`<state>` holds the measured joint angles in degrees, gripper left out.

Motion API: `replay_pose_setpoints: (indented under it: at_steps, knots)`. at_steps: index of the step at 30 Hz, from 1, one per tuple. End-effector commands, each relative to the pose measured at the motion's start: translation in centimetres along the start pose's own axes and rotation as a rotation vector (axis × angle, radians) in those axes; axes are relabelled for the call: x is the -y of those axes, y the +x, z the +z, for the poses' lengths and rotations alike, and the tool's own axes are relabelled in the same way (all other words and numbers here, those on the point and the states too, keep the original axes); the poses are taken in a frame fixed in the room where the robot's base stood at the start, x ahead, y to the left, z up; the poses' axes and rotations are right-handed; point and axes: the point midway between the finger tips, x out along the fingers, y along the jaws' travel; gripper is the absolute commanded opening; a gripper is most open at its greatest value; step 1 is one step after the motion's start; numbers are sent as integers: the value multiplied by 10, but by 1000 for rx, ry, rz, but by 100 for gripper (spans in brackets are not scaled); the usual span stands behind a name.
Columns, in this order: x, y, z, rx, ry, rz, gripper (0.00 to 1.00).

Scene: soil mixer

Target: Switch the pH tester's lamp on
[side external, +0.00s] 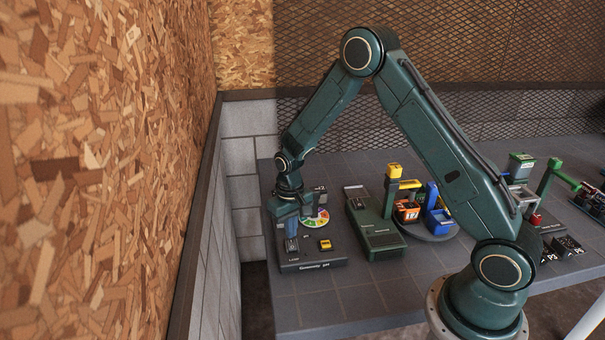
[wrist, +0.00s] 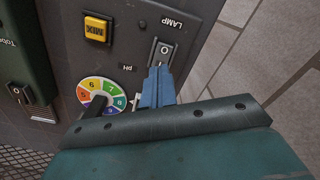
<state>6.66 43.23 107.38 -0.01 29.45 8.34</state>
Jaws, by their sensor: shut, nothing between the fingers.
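The pH tester (side external: 312,266) is a dark panel at the left end of the table. Its lamp switch (wrist: 163,50) is a small rocker under the label LAMP in the wrist view, with a 0 mark showing. The lower end of the rocker is partly hidden by my fingertips. My gripper (wrist: 158,70) is shut and empty, its blue fingertips at the near end of the switch. I cannot tell whether they touch it. In the side view my gripper (side external: 290,234) points down over the panel's left part. I see no lamp clearly lit.
A yellow MIX button (wrist: 96,29) and a coloured pH dial (wrist: 92,88) with a dark pointer sit beside the switch. A green box (side external: 375,228) with its own switch (wrist: 20,94) stands to the right in the side view. Coloured bins (side external: 408,211) stand beyond it. A wall borders the left.

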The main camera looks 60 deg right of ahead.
Motion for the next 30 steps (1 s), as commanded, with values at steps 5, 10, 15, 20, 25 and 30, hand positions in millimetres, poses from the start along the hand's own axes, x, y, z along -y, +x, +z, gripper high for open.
replay_pose_setpoints:
  at_steps: [5, 10, 15, 20, 25, 30]
  knots:
    - [0, -11, -1, -3, 0, 0, 0]
    - [0, -20, -1, -3, 0, 0, 0]
    - [0, -30, 0, -2, 0, 0, 0]
    - [0, -39, -1, -3, 0, 0, 0]
    - [0, -47, 0, -2, 0, 0, 0]
    - [0, -49, 0, -2, 0, 0, 0]
